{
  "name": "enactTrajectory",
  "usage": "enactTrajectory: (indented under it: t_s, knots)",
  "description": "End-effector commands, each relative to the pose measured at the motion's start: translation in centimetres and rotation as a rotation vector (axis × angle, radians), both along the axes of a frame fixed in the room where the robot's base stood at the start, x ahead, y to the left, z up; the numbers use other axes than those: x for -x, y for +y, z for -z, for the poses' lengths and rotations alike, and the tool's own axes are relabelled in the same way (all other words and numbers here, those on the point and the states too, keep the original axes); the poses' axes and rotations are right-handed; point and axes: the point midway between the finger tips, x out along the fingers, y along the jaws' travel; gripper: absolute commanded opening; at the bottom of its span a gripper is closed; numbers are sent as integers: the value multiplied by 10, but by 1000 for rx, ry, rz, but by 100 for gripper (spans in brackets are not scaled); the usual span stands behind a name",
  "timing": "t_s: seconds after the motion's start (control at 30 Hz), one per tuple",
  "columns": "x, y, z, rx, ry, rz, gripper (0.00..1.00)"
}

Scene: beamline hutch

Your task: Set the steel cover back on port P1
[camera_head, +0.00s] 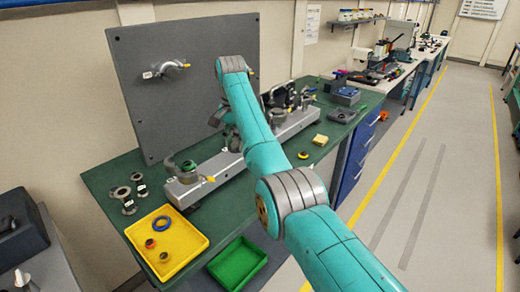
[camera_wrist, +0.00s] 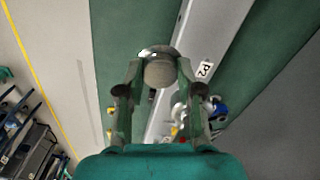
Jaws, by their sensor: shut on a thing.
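My gripper (camera_wrist: 158,68) is shut on a round, steel-grey piece (camera_wrist: 160,73) with a shiny rim, which looks like the steel cover. In the head view my arm hides most of the gripper and the held piece. A port fitting with a green ring (camera_head: 189,167) stands at the left end of the rail (camera_head: 222,164). The small label beside it is too small to read, so I cannot tell whether this is P1.
A yellow tray (camera_head: 190,262) with a blue ring and small parts, and a green tray (camera_head: 238,265), lie at the front of the green table. Several loose flanges (camera_head: 122,192) lie at left. A grey panel (camera_head: 200,45) stands behind the rail.

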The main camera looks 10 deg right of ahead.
Motion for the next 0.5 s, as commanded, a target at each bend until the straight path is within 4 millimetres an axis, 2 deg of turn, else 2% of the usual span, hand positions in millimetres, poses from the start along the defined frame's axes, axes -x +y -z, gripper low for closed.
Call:
enactTrajectory:
  t_s: [0.03, 0.2, 0.33, 0.5]
  knots:
    - [1, 23, -11, 0, -1, -7, 1]
    - [7, 85, -37, 0, -1, -5, 1]
    - [14, 122, -52, 1, -1, -4, 1]
    - [21, 148, -64, 0, -1, -1, 1]
